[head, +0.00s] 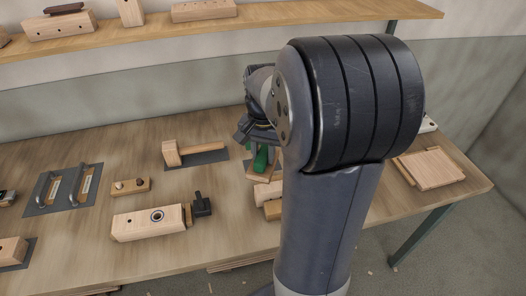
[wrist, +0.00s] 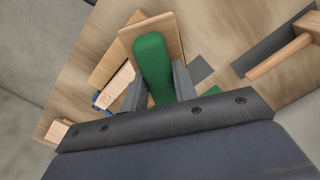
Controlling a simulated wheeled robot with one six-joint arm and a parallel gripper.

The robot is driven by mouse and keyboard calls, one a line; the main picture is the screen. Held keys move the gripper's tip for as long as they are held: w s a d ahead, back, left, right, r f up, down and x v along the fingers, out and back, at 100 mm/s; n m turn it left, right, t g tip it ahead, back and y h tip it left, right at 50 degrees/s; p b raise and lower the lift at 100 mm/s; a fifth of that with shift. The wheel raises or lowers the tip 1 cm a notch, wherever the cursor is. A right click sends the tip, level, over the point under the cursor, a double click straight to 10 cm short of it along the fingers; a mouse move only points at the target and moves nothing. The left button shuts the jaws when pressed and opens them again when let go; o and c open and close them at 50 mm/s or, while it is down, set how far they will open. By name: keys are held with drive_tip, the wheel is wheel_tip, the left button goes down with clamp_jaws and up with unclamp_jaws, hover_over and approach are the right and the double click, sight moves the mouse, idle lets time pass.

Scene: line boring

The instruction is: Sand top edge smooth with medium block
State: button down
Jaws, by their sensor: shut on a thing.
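My gripper (wrist: 158,88) is shut on a green block (wrist: 153,60), which sits between its two grey fingers in the wrist view. The green block also shows in the head view (head: 261,160), partly hidden behind my arm. I take it for the medium sanding block, but no label shows. A pale wooden board (wrist: 171,24) lies just behind and under the block in the wrist view. Whether the block touches the board I cannot tell. In the head view my arm hides most of the wooden pieces (head: 268,190) there, and no top edge shows clearly.
A mallet (head: 195,152) lies on a grey mat left of the block. A bored wooden body (head: 148,222) and a small drilled block (head: 130,186) are further left. Stacked boards (head: 429,169) lie at the right. A shelf (head: 270,15) runs above the bench (head: 90,262).

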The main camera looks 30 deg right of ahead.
drive_tip(key=shift+f+b, duration=2.85)
drive_tip(key=shift+f, duration=1.55)
drive_tip(key=shift+f, duration=0.6)
drive_tip(key=shift+d, duration=0.15)
drive_tip(key=shift+s+d+r, duration=0.1)
drive_tip(key=shift+s+d, duration=0.15)
drive_tip(key=shift+d, duration=0.6)
drive_tip(key=shift+d, duration=0.1)
drive_tip(key=shift+s+d, duration=0.35)
drive_tip(key=shift+d, duration=0.45)
drive_tip(key=shift+d, duration=0.15)
drive_tip(key=shift+s+d, duration=0.3)
drive_tip(key=shift+d, duration=0.55)
